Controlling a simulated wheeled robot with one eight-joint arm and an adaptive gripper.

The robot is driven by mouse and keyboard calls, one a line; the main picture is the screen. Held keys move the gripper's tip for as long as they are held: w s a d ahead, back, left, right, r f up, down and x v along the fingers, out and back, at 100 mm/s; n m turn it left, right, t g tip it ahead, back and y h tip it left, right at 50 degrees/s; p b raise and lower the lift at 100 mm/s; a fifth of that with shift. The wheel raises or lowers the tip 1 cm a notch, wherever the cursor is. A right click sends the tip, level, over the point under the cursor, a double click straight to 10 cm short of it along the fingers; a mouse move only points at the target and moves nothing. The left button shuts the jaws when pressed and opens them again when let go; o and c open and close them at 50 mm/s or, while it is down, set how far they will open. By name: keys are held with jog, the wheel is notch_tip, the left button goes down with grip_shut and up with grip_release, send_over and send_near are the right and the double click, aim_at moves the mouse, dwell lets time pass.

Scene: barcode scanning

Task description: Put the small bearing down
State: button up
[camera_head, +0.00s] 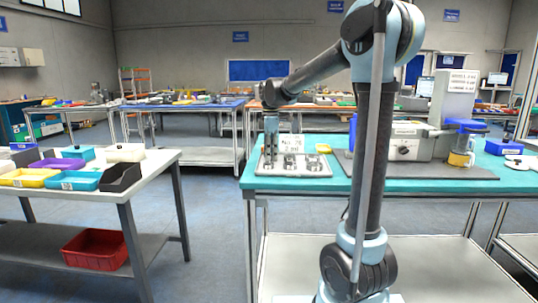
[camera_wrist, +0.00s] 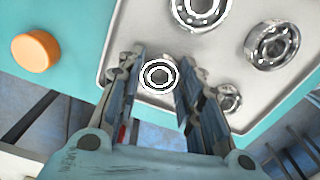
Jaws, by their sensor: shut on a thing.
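The small bearing (camera_wrist: 158,76), a metal ring with a dark inner band, sits between my gripper's fingertips (camera_wrist: 158,68) in the wrist view. My gripper is shut on it. The grey tray (camera_wrist: 134,40) lies beneath, and the bearing appears over its near edge; I cannot tell whether it touches the tray. In the head view, my gripper (camera_head: 271,135) points down over the left part of the tray (camera_head: 290,172). The held bearing cannot be made out there.
Larger bearings (camera_wrist: 272,45) (camera_wrist: 200,12) lie on the tray. Another ring (camera_wrist: 229,98) shows beside the right finger. An orange round object (camera_wrist: 36,50) is left of the tray on the teal table (camera_head: 400,187).

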jog(key=o, duration=1.1)
jog(key=shift+r, duration=0.1)
notch_tip(320, 180, up, 12)
jog(key=shift+f, duration=0.1)
jog(key=shift+s, duration=0.1)
